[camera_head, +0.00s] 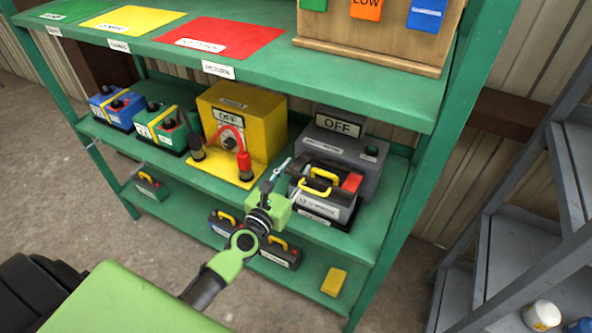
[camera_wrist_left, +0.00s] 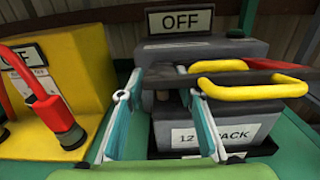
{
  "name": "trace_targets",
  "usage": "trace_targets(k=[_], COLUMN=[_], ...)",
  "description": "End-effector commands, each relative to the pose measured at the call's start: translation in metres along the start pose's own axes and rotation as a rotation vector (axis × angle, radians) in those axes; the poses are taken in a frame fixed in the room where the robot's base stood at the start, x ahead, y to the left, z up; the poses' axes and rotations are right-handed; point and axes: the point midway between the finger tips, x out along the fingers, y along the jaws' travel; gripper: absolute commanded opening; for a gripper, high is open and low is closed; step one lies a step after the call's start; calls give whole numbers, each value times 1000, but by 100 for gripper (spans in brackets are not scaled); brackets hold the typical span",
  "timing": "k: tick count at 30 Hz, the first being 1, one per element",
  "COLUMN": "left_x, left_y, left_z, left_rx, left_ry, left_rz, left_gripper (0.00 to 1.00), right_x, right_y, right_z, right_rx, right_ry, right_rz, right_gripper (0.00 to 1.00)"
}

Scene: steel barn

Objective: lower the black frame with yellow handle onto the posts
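The black frame (camera_head: 307,170) with its yellow handle (camera_head: 318,185) lies over the top of the grey battery (camera_head: 325,208) on the middle shelf, at the right. In the left wrist view, the frame (camera_wrist_left: 180,76) runs across the top of the battery (camera_wrist_left: 222,122), and the yellow handle (camera_wrist_left: 255,88) sticks out towards me. A dark post shows below the frame; I cannot tell whether the frame is seated. My left gripper (camera_head: 281,180) is open and empty, just left of the battery. Its two fingers (camera_wrist_left: 165,115) stand apart in the left wrist view. My right gripper is not in view.
A grey box with an OFF sign (camera_head: 345,150) stands behind the battery. A yellow OFF box (camera_head: 245,115) with red and black clamps stands to the left. Smaller batteries are further left and on the lower shelf. A green shelf post (camera_head: 425,175) bounds the right.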

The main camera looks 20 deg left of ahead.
Motion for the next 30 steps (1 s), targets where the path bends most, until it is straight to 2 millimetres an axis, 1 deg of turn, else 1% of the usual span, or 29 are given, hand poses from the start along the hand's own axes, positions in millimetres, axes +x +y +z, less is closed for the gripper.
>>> trace_targets(k=[1,8,11,14,24,27,30], left_x=[0,0,-3,-12,-62,-72,-78], left_y=[-4,-4,-4,-4,-2,-1,-1], left_z=[0,0,0,0,-1,-1,0], left_rx=[-1,-1,-1,1,0,1,-1], left_ry=[2,0,1,2,4,3,1], left_rz=[-8,-9,-9,-10,-7,-6,-5], left_gripper=[44,44,44,44,44,44,44], right_x=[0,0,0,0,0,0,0], right_y=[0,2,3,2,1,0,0], right_z=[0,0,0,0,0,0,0], right_rx=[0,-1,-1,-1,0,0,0], right_ry=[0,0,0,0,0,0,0], right_rz=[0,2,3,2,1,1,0], right_gripper=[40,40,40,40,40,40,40])
